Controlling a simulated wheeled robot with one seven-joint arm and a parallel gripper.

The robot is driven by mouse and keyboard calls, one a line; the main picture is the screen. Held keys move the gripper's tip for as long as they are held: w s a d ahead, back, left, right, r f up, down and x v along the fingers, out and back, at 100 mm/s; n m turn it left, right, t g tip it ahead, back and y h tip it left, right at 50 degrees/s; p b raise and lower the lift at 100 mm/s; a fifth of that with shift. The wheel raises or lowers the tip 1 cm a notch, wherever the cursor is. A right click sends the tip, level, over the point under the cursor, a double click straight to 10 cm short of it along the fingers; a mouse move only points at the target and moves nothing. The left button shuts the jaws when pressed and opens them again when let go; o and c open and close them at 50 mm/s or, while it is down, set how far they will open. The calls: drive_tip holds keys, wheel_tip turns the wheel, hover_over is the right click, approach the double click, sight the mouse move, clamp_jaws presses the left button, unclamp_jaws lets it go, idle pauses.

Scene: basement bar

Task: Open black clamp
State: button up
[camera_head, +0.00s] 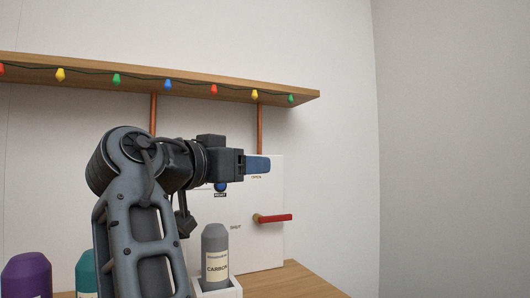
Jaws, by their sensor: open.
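I cannot make out a black clamp; part of the panel is hidden behind my arm. A white panel (252,252) stands against the wall, with small labels on it, one near its top seeming to read "OPEN" and one lower seeming to read "SHUT". A red lever (275,218) with a brass-coloured pivot sticks out to the right, nearly level. A blue knob (221,187) shows under my wrist, above a dark label. My gripper (258,164), with blue fingers, is open and points right, in front of the panel's upper part and above the lever. It looks empty.
A grey bottle (215,256) labelled "CARBON" stands in a white holder (232,292) below my gripper. Purple (27,277) and teal (86,274) bottles are at lower left. A wooden shelf (200,82) with coloured lights hangs above, with copper pipes (260,128) beneath. The right side is clear.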

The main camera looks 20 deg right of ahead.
drive_tip(key=shift+s+d+r, duration=0.25)
drive_tip(key=shift+d+r, duration=0.15)
drive_tip(key=shift+d, duration=0.2)
drive_tip(key=shift+s+d+r, duration=0.2)
drive_tip(key=shift+d+r, duration=0.15)
drive_tip(key=shift+d, duration=0.25)
drive_tip(key=shift+s+d+r, duration=0.25)
drive_tip(key=shift+d+r, duration=0.15)
drive_tip(key=shift+d, duration=0.2)
drive_tip(key=shift+c, duration=0.2)
